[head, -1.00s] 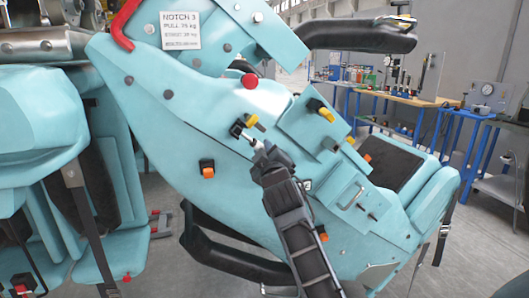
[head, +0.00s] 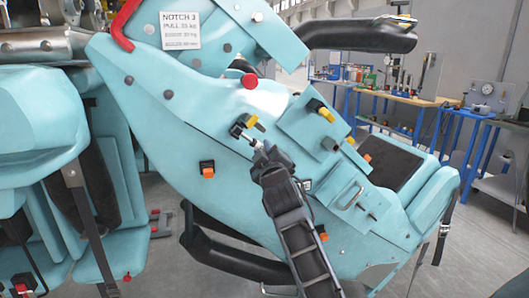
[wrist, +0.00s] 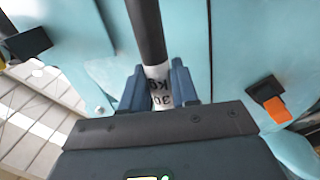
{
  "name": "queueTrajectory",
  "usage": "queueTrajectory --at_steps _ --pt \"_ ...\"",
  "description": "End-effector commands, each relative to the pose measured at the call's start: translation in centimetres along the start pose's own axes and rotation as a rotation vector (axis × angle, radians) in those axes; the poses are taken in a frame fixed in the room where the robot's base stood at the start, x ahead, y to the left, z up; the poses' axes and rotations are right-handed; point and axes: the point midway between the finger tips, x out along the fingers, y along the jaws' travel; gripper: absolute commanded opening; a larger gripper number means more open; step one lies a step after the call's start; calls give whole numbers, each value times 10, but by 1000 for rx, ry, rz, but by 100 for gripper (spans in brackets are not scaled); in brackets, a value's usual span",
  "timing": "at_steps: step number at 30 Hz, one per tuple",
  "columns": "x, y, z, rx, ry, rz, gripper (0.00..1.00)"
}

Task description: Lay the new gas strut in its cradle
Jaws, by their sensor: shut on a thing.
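My gripper (head: 264,157) is in front of the light blue seat side in the head view. In the wrist view its two dark blue fingers (wrist: 158,90) are shut on a strut (wrist: 147,30). The strut is a dark cylinder with a white label reading "30 kg", and runs up out of the wrist picture. In the head view my arm hides most of the strut. I cannot tell whether the strut touches the seat side. I cannot pick out the cradle for certain.
Black clips with orange tabs (head: 207,169) and yellow tabs (head: 326,113) stick out from the seat side. A red knob (head: 249,81) is above my gripper. A notice plate (head: 180,30) is at upper left. Workbenches (head: 400,98) stand behind at right.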

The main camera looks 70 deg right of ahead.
Motion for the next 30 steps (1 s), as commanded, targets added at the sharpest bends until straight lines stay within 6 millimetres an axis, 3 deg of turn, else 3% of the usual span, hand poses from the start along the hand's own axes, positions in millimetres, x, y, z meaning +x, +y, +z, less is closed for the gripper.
queueTrajectory --at_steps 30 --pt "20 -2 0 0 1 2 0"
